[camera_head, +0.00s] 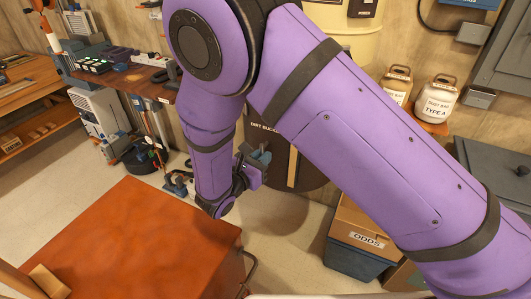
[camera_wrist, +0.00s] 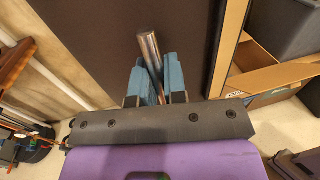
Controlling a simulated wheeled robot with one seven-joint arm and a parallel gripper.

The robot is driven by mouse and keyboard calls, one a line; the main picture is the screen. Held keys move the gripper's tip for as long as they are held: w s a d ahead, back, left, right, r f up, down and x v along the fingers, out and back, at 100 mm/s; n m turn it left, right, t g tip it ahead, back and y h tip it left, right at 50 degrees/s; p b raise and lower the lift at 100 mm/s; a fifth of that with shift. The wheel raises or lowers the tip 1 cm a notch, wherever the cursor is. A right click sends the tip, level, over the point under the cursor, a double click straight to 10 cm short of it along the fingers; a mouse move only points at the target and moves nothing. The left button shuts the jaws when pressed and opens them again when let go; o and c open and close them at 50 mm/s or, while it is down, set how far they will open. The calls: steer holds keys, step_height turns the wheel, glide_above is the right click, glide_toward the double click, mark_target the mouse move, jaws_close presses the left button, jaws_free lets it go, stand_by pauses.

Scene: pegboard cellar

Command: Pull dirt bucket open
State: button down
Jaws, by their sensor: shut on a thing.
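The dirt bucket (camera_head: 312,172) is a dark brown, rounded drum front under a "DIRT BUCKET" label, partly hidden behind my purple arm. A pale upright strip runs down its front. In the wrist view the bucket's dark face (camera_wrist: 100,40) fills the upper middle, with the pale strip (camera_wrist: 230,45) to the right. A shiny metal bar handle (camera_wrist: 149,48) stands out from the face. My gripper (camera_wrist: 159,78) has its blue fingers closed on either side of this bar, holding it. In the head view my gripper (camera_head: 260,157) is at the bucket's left part, its fingertips mostly hidden.
An orange-red cabinet top (camera_head: 130,240) stands at the front left. A box in a dark bin (camera_head: 360,240) is on the floor right of the bucket. Pale floor (camera_head: 285,225) lies open before the bucket. A workbench (camera_head: 130,75) and tools stand at the left.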

steer(key=shift+f, duration=0.1)
steer(key=c, duration=1.2)
jaws_free()
steer(key=v, duration=1.1)
steer(key=shift+d, duration=0.1)
